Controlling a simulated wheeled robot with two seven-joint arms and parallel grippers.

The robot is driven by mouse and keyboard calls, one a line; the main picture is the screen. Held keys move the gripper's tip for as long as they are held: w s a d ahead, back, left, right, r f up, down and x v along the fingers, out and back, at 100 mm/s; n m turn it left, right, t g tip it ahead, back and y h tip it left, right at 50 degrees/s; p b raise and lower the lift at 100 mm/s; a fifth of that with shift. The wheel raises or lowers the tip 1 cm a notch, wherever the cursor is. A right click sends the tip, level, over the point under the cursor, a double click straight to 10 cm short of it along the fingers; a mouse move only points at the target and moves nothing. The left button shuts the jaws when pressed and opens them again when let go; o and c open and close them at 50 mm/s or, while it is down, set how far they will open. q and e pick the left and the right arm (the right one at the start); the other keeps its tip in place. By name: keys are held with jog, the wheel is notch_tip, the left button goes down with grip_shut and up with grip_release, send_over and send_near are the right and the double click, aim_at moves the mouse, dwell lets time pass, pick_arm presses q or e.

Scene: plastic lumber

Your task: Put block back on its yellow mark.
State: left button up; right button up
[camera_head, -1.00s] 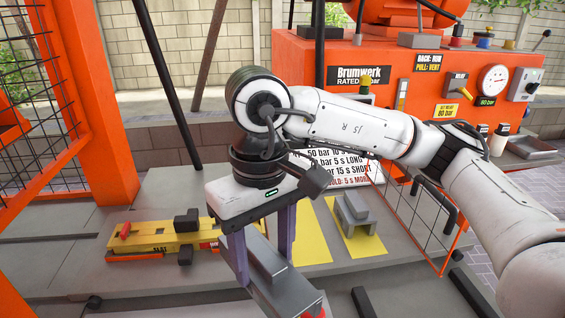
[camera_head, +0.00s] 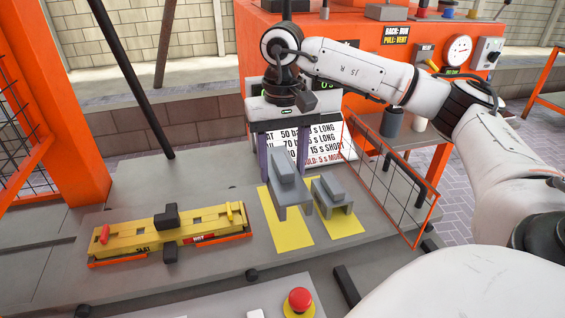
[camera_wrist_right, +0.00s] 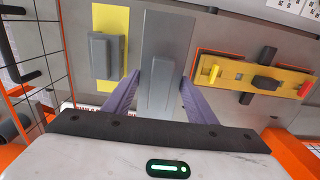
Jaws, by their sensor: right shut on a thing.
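My right gripper (camera_head: 284,168) has its two purple fingers shut on a grey block (camera_head: 290,192) with a raised ridge on top. It holds the block over the left yellow mark (camera_head: 292,234); I cannot tell whether the block touches the surface. In the right wrist view the block (camera_wrist_right: 166,40) sits between the fingers and hides the left mark. A second, smaller grey block (camera_head: 332,194) stands on the right yellow mark (camera_head: 347,225), just right of the held one; it also shows in the wrist view (camera_wrist_right: 104,55). My left gripper is out of view.
A yellow mould (camera_head: 190,230) with black clamps lies left of the marks on the grey table (camera_head: 215,275). A wire guard with an orange frame (camera_head: 424,218) stands at the right. A red button (camera_head: 300,298) is at the front. An orange machine (camera_head: 350,30) stands behind.

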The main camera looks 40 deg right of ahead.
jog(key=shift+f+b, duration=0.65)
jog(key=shift+f, duration=0.25)
notch_tip(320, 180, down, 4)
jog(key=b, duration=0.2)
jog(key=shift+r+b, duration=0.2)
jog(key=shift+b, duration=0.1)
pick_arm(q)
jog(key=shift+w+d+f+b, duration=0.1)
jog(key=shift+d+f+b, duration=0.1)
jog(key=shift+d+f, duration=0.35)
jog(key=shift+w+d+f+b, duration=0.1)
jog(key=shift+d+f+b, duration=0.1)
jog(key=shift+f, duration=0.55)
pick_arm(e)
jog(key=shift+f, duration=0.6)
jog(key=shift+f, duration=0.1)
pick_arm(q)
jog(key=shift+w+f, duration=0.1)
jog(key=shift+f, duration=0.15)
pick_arm(e)
jog(key=shift+a+f, duration=0.1)
jog(key=shift+f, duration=0.5)
jog(key=o, duration=2.1)
jog(key=shift+s+f, duration=0.1)
